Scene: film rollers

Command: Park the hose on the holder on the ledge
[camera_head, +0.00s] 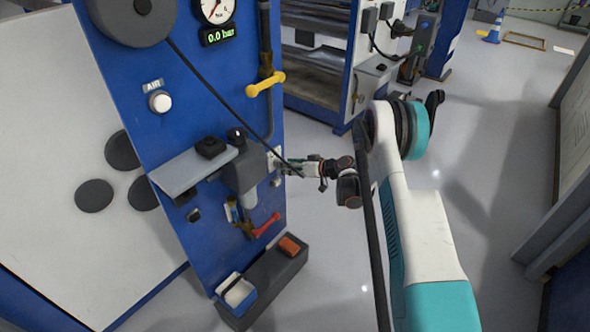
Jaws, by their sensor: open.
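The grey ledge (174,178) juts from the front of the blue panel. A small black block, apparently the holder (211,148), sits at its right part. The thin black hose (226,103) runs from the reel at the top down to the right and ends in view at my gripper (281,165). My gripper is open, to the right of the ledge, close to the panel's right edge. Its fingertips are small and partly merge with fittings there. I cannot tell whether the hose end lies between the fingers or only crosses in front of them.
A grey regulator body (245,172) stands between ledge and gripper. A yellow lever (265,84) is above, a red lever (266,225) below. A dark tray (262,289) juts out at the panel's foot. Open floor (490,130) lies right of my arm.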

